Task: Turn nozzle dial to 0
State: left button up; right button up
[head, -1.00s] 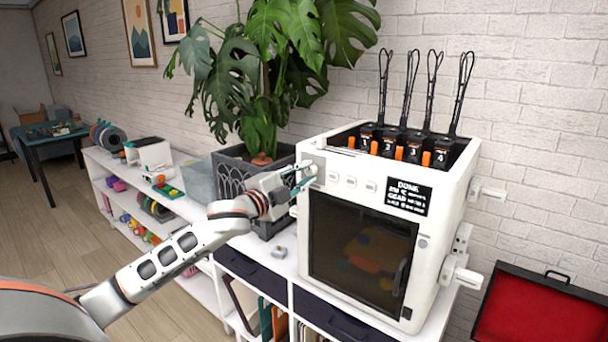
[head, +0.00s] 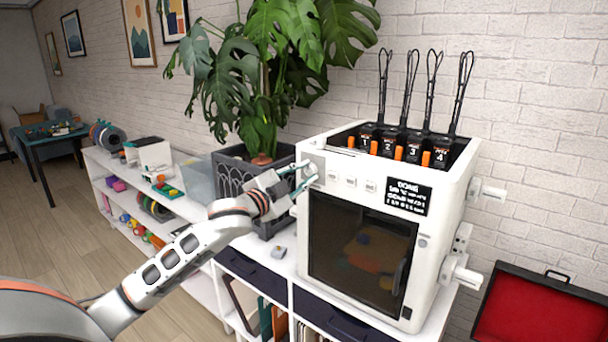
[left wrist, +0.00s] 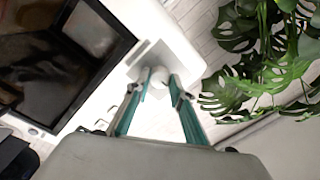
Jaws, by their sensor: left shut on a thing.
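The nozzle dial (left wrist: 160,76) is a pale round knob on a square plate at the printer's upper front corner. In the left wrist view it sits between the fingertips of my left gripper (left wrist: 160,84), which is shut on it. In the head view the left gripper (head: 303,180) reaches the upper left of the white printer's (head: 440,245) front, and its fingers largely hide the dial. The dial's markings cannot be read. A small dark screen (head: 408,196) on the printer shows text too blurred to read. My right gripper is not in view.
A large potted plant (head: 262,110) stands close behind my left gripper. Three pale buttons (head: 350,181) lie right of the dial, above the dark printer door (head: 358,255). A small grey object (head: 279,252) lies on the white shelf top. An open red-lined case (head: 545,310) is at right.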

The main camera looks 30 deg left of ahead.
pick_arm(q)
jog(key=o, duration=1.1)
jog(key=shift+s, duration=0.1)
jog(key=s, duration=1.1)
jog(key=shift+s+a+f, duration=0.25)
jog(key=shift+s+f, duration=0.05)
jog(key=shift+s, duration=0.1)
